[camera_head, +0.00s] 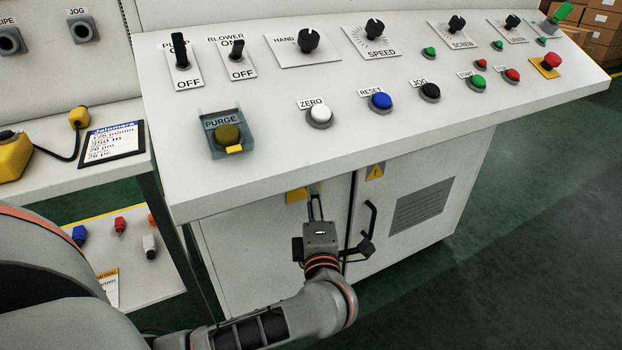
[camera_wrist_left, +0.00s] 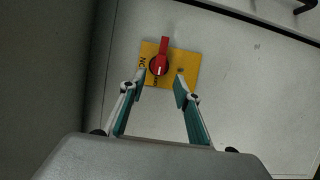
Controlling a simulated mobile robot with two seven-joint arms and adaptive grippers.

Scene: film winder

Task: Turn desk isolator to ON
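The desk isolator is a red rotary handle (camera_wrist_left: 161,62) on a yellow plate (camera_wrist_left: 187,66), fixed to the pale cabinet front in the left wrist view. The handle's long arm points to the top of the picture. Lettering shows at the plate's left edge, sideways and only partly readable. In the head view only part of the yellow plate (camera_head: 295,195) shows under the desk edge; the red handle is hidden there. My left gripper (camera_wrist_left: 160,82) is open, its fingertips either side of the plate's lower part, with nothing held. It also shows in the head view (camera_head: 315,208). My right gripper is not in view.
The desk panel (camera_head: 260,180) overhangs the cabinet just above my left gripper. A black door handle (camera_head: 370,218) stands out to its right. A side shelf (camera_head: 130,285) with small coloured parts is at the left. Open green floor lies at the right.

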